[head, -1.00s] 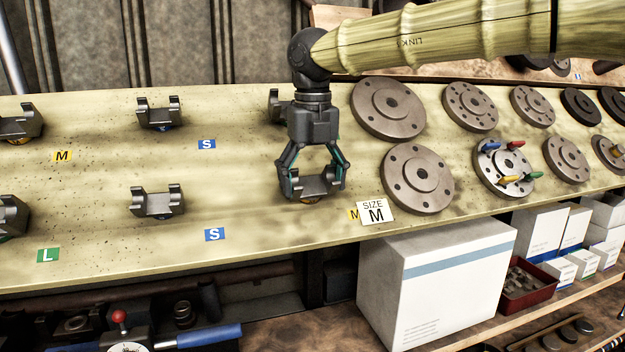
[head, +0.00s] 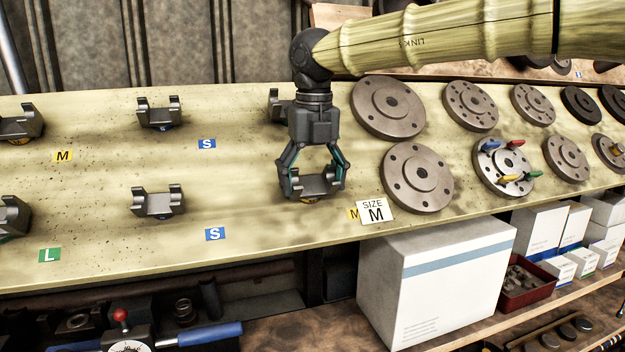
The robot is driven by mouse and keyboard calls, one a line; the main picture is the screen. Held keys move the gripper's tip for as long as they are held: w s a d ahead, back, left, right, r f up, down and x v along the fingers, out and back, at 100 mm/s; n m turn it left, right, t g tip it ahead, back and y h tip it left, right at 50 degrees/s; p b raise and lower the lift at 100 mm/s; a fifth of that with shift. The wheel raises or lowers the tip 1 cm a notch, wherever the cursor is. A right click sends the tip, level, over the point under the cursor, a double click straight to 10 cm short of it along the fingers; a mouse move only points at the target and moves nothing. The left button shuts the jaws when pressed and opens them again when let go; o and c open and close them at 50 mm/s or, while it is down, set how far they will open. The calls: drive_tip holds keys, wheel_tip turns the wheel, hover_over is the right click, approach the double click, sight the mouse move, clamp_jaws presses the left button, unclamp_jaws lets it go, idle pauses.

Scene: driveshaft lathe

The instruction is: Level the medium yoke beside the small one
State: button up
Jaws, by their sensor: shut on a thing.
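The medium yoke (head: 314,186) is a dark grey U-shaped piece near the front edge of the slanted board, beside the "SIZE M" card (head: 375,211). My gripper (head: 312,182) comes down from above and is shut on this yoke, with a finger on each side. A yellowish bit shows under the yoke; whether it touches the board I cannot tell. The small yoke (head: 158,203) stands to its left in the front row, above a blue "S" label (head: 215,234). Another small yoke (head: 160,113) stands behind it, near a second "S" label (head: 207,144).
Round flanges (head: 418,178) lie close to the right of my gripper. Another yoke (head: 280,104) is partly hidden behind my gripper. More yokes stand at the far left, by "M" (head: 62,156) and "L" (head: 49,255) labels. A white box (head: 435,280) stands below the board's edge.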

drive_tip(key=o, duration=2)
drive_tip(key=shift+f, duration=0.1)
drive_tip(key=shift+o, duration=0.2)
